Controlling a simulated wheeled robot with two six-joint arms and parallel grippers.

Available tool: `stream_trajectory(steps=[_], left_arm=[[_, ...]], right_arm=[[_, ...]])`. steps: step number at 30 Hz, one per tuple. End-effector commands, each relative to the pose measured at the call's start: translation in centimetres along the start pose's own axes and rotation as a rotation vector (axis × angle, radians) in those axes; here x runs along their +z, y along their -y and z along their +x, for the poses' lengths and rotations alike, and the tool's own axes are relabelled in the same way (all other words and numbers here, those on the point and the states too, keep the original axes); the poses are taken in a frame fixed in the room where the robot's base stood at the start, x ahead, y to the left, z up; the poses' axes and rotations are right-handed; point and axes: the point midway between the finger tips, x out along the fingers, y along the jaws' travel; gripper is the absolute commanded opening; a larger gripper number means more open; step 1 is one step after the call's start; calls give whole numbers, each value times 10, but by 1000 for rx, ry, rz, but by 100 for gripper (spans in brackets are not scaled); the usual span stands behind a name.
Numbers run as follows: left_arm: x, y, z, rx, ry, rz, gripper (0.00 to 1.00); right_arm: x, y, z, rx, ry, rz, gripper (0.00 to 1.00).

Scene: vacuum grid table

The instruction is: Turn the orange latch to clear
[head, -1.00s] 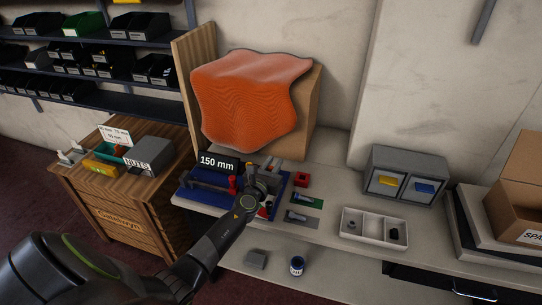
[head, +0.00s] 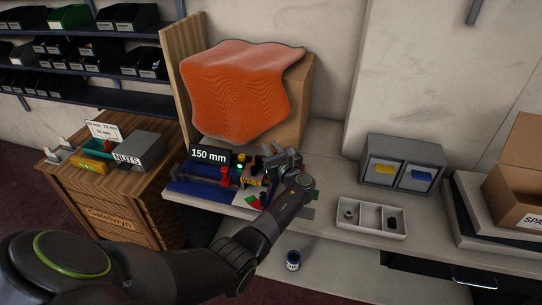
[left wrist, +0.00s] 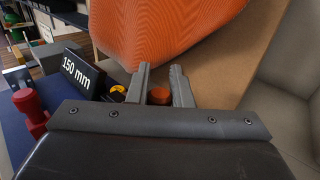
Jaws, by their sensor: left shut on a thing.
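My left gripper (head: 284,161) is over the right part of the blue fixture (head: 197,187) on the table. In the left wrist view, its two grey fingers (left wrist: 161,78) stand on either side of a round orange part (left wrist: 159,96), which looks like the orange latch, and are shut on it. The latch's handle direction cannot be made out. In the head view the gripper and arm hide the latch. My right gripper is not in view.
An orange cloth-draped box (head: 240,95) rises close behind the gripper. A white divided tray (head: 371,217) and a grey two-drawer cabinet (head: 401,163) stand to the right. A blue can (head: 293,260) is below at the front. Bare table lies between gripper and cabinet.

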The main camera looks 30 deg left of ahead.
Motion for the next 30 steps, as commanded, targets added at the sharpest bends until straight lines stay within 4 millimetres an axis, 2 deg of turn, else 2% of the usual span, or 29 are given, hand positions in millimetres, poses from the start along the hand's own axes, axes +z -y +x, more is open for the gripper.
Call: stream_trajectory(steps=[1,6,22,23,24,27,30], left_arm=[[-2,1,1,18,3,-2,0],[0,2,3,66,2,0,0],[2,2,3,86,2,0,0],[2,2,3,86,2,0,22],[2,2,3,86,2,-1,27],[1,1,3,86,1,0,40],[1,1,3,86,0,0,41]], right_arm=[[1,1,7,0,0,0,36],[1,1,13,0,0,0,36],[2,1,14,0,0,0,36],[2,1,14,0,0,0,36],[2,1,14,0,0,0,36],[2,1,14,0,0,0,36],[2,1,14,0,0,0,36]])
